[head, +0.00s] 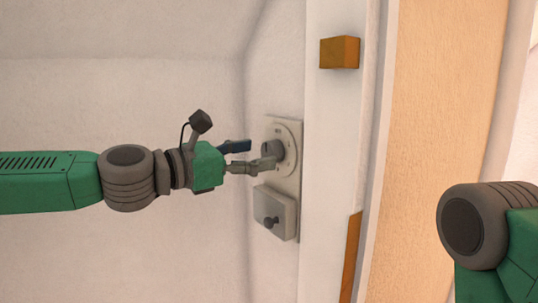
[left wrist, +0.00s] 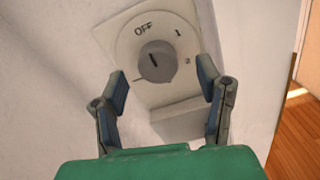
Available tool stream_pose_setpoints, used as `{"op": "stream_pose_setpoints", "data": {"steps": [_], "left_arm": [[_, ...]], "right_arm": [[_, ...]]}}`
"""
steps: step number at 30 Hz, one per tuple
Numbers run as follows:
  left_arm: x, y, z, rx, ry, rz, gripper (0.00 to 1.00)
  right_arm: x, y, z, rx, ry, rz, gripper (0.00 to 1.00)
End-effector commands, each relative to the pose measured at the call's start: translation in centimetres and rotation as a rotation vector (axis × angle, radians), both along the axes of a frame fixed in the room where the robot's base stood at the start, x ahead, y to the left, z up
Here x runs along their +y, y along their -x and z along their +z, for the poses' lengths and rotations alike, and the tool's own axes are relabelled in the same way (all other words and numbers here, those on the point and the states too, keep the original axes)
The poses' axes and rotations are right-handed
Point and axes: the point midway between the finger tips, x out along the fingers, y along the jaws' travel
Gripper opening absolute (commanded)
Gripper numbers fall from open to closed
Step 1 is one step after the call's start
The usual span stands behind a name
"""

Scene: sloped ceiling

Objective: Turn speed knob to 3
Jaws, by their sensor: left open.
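The speed knob (head: 272,147) is a grey round knob on a pale round dial plate (head: 290,133) on the wall. In the left wrist view the knob (left wrist: 157,61) has a short dark mark, tilted roughly toward the "OFF" label (left wrist: 143,29). A "1" and what looks like a "2" follow down the dial's right side; I cannot make out a 3. My left gripper (head: 262,154) is open at the dial. In the wrist view its fingers (left wrist: 163,84) stand apart, left and right of the knob's lower part, with no clear contact. My right gripper is out of view.
A pale box (head: 284,208) with a small dark knob (head: 271,221) sits just below the dial. A white door frame (head: 330,140) with an orange-brown block (head: 340,52) stands to the right. Part of my right arm shows at the lower right. Free space lies left of the dial.

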Motion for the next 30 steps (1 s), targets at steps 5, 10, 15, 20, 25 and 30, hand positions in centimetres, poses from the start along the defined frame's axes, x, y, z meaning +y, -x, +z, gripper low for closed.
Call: {"op": "stream_pose_setpoints", "data": {"steps": [5, 10, 15, 20, 25, 30], "left_arm": [[-1.9, -1.5, -0.1, 0.0, 0.0, 0.0, 0.6], [-2.8, -2.0, -0.1, 0.0, -0.001, 0.0, 0.6], [-2.9, -2.1, -0.1, 0.0, -0.001, 0.0, 0.6], [-2.9, -2.0, -0.1, 0.0, -0.001, 0.0, 0.39], [-2.8, -2.0, -0.1, 0.001, -0.001, 0.0, 0.1], [-2.8, -2.0, -0.1, -0.006, -0.006, -0.001, 0.1]], "right_arm": [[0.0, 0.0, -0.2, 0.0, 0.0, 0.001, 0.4], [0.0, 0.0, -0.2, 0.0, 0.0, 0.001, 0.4], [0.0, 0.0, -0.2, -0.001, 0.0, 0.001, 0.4], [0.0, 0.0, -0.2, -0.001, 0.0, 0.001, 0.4], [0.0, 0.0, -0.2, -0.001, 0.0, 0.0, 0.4], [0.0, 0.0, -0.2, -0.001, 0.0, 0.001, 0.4]]}}
